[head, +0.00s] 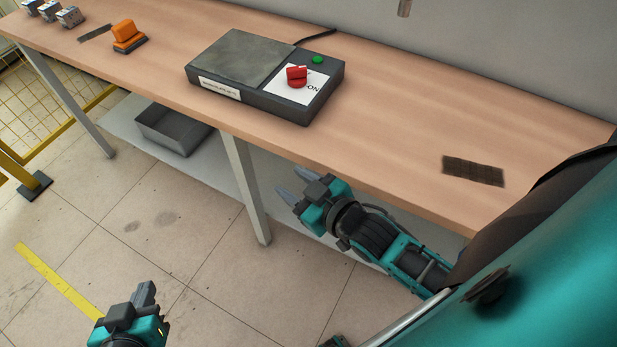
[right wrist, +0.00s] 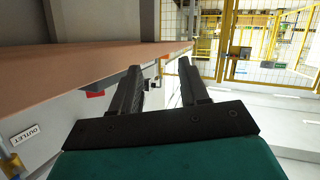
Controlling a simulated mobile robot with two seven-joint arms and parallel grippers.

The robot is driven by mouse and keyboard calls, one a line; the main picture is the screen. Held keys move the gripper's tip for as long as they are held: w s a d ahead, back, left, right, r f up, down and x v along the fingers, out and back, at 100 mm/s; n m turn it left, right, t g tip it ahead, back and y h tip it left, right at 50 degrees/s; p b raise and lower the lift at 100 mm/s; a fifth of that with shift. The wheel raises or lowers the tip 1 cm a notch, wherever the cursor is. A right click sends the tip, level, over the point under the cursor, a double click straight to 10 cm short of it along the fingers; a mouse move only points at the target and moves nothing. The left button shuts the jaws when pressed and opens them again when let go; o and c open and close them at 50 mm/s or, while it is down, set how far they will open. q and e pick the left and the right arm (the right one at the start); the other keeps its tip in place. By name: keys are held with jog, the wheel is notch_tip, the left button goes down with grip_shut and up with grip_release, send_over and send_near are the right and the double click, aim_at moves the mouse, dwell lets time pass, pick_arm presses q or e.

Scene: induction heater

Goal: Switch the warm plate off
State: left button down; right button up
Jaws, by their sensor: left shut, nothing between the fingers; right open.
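The warm plate (head: 241,56) is a dark box with a grey square top, on the wooden table. A red knob (head: 296,76) sits on its white panel, with an "ON" label at its lower right. A green round light or button (head: 318,59) is behind the knob. My right gripper (head: 282,183) is open and empty, in front of and below the table edge, well apart from the knob; its two fingers also show in the right wrist view (right wrist: 160,85). My left gripper (head: 148,288) is shut and empty, low over the floor at the bottom left.
The wooden table (head: 390,140) has a front edge between my right gripper and the plate. An orange and grey block (head: 128,36) and small metal parts (head: 50,13) lie at the left. A dark mesh patch (head: 473,171) lies at right. A grey bin (head: 172,130) stands on the lower shelf.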

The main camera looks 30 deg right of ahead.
jog(key=s+f+m+g, duration=0.1)
jog(key=s+f+g, duration=0.1)
jog(key=s+f, duration=0.2)
jog(key=shift+s+m+h, duration=0.3)
jog(key=shift+s+h, duration=0.05)
jog(key=shift+h, duration=0.05)
